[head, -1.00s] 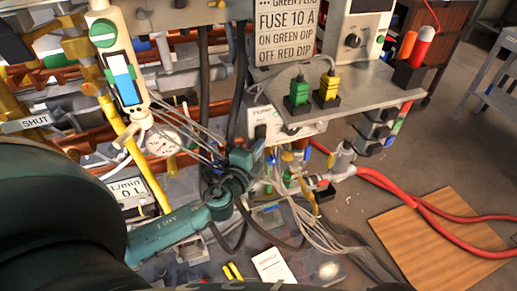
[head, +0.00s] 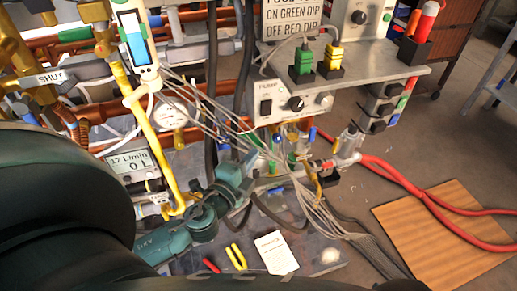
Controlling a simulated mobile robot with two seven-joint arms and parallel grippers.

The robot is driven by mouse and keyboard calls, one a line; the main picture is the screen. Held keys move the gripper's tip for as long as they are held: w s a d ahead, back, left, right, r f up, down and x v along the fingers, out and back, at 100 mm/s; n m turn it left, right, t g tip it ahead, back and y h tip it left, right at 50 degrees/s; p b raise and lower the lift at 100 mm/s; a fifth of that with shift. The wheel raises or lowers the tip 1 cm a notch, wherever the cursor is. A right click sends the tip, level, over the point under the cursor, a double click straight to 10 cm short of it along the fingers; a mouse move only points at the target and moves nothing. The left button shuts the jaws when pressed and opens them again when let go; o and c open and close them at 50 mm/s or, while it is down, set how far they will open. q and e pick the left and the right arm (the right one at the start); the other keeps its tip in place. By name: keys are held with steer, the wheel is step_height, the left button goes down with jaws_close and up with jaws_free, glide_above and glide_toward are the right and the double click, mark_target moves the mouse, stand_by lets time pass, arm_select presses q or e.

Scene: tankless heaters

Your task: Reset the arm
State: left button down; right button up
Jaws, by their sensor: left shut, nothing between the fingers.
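My left arm comes in from the left as a large dark shape, then a teal link and wrist. My left gripper (head: 247,158) is at the end of the teal wrist, in front of the pipes and thin grey cables. It is shut with nothing in it. Its fingertips are small and partly lost among the cables, so I cannot tell whether they touch anything. My right gripper is not in view.
A control panel (head: 292,104) with green and yellow plugs stands behind, below a sign (head: 290,18). Pliers (head: 237,257) and a white card (head: 275,252) lie below. A wooden board (head: 445,235) lies right, under red hoses.

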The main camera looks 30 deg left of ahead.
arm_select(q)
steer(key=shift+s, duration=0.4)
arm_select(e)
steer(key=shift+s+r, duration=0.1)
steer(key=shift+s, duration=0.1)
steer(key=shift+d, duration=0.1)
